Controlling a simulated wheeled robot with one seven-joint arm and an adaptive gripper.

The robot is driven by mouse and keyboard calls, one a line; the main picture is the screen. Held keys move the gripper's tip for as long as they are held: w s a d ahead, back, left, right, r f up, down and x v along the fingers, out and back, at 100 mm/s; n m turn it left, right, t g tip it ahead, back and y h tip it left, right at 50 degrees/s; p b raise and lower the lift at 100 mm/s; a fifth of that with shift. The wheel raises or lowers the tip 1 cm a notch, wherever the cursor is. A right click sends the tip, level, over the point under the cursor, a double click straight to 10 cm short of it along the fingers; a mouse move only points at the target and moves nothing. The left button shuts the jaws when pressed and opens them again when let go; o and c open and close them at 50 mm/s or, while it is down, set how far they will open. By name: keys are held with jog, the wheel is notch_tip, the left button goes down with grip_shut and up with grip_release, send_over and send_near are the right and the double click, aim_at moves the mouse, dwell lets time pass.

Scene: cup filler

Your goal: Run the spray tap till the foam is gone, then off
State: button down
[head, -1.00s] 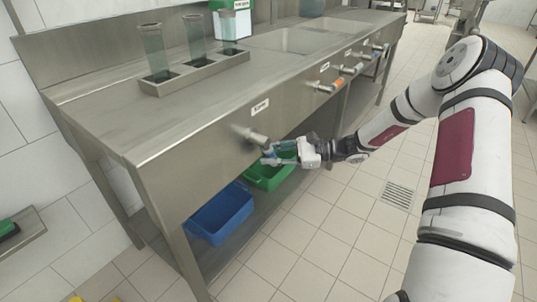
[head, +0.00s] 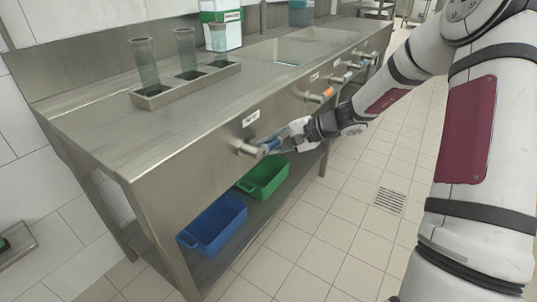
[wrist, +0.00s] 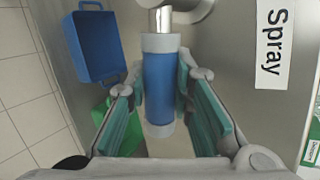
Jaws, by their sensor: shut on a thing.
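The spray tap is a metal stub on the counter's front panel with a blue, grey-ended handle (wrist: 158,88). The handle also shows in the head view (head: 271,143). A label reading "Spray" (wrist: 271,45) is on the panel beside it. My gripper (wrist: 160,78) has its teal-padded fingers on both sides of the handle and is shut on it. In the head view my gripper (head: 275,145) is at the tap, in front of the panel. The sink basin (head: 278,52) is partly seen. I cannot make out foam or running water.
Other taps with coloured handles (head: 320,96) line the panel to the right. A blue bin (head: 213,226) and a green bin (head: 264,178) sit on the lower shelf. A rack (head: 185,85) with tall glasses stands on the counter. The tiled floor in front is clear.

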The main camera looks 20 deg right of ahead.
jog(key=shift+d+r+n+t+h+b, duration=0.15)
jog(key=shift+r+n+t+h+b, duration=0.35)
jog(key=shift+b, duration=0.85)
jog(key=shift+r, duration=0.2)
jog(key=c, duration=1.4)
grip_release()
jog(key=shift+r, duration=0.1)
jog(key=v, duration=1.2)
